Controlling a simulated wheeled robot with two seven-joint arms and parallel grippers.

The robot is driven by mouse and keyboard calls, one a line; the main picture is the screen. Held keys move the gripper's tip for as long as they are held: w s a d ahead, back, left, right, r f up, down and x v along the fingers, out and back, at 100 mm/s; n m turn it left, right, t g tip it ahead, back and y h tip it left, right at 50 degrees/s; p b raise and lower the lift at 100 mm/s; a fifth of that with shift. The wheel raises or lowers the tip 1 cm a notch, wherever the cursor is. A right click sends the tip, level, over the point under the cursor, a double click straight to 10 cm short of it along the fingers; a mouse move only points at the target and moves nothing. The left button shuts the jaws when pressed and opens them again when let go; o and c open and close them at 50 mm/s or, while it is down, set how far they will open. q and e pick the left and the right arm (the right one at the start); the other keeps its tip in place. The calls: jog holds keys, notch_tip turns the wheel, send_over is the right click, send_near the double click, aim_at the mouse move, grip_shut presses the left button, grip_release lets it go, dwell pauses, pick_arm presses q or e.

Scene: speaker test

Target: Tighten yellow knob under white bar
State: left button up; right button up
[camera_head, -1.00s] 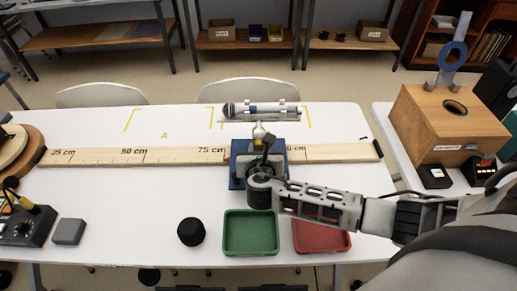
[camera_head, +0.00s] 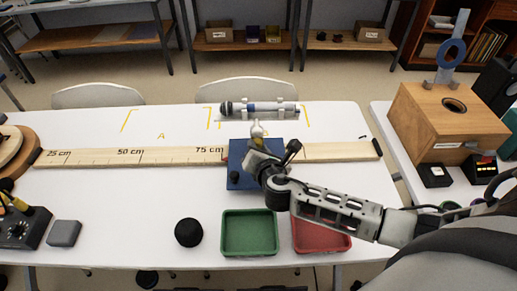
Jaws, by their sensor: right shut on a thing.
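A dark microphone (camera_head: 226,108) lies along a white bar (camera_head: 290,106) in clips, on a stand above the white table. The stand's post (camera_head: 257,130) rises from a blue base block (camera_head: 236,178) astride the wooden rail. My right gripper (camera_head: 262,158) reaches in from the right and is shut at the post, below the bar, in front of the blue block. The yellow knob is hidden behind the jaws, so its contact with them does not show clearly. My left gripper is out of view.
A wooden rail with centimetre marks (camera_head: 100,157) crosses the table. In front stand a green tray (camera_head: 250,252), a red tray (camera_head: 322,248) and a black round thing (camera_head: 189,232). A wooden box (camera_head: 420,122) is on the right table.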

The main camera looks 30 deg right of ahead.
dwell(0.3)
jog(key=o, duration=0.9)
jog(key=shift+o, duration=0.5)
jog(key=shift+s, duration=0.1)
jog(key=v, duration=1.5)
jog(key=shift+s+r, duration=0.15)
jog(key=shift+s, duration=0.2)
jog(key=shift+a, duration=0.1)
